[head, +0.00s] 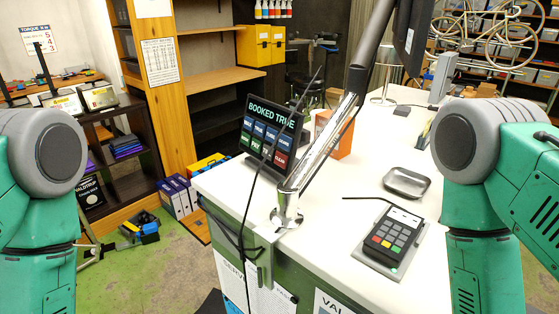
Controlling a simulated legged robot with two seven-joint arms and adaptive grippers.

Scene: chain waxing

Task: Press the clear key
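A dark panel (272,132) headed "BOOKED TRUE" stands tilted on the white counter, with rows of blue, green and red tiles. Its red tile (280,160) at the lower right has a label too small to read surely; it may say "CLEAR". A black cable and a metal pole cross close in front of the panel. A card terminal (395,237) lies on a grey plate at the counter's right front, with dark keys and a few red, yellow and green ones. Only upper parts of my two arms show, at the left and right edges; neither gripper is in view.
The white counter (335,210) carries a silver pole (325,145) clamped at its near-left edge, an orange box (333,136) and a metal dish (406,182). The counter between pole and terminal is mostly clear. Shelves and binders (178,197) stand to the left.

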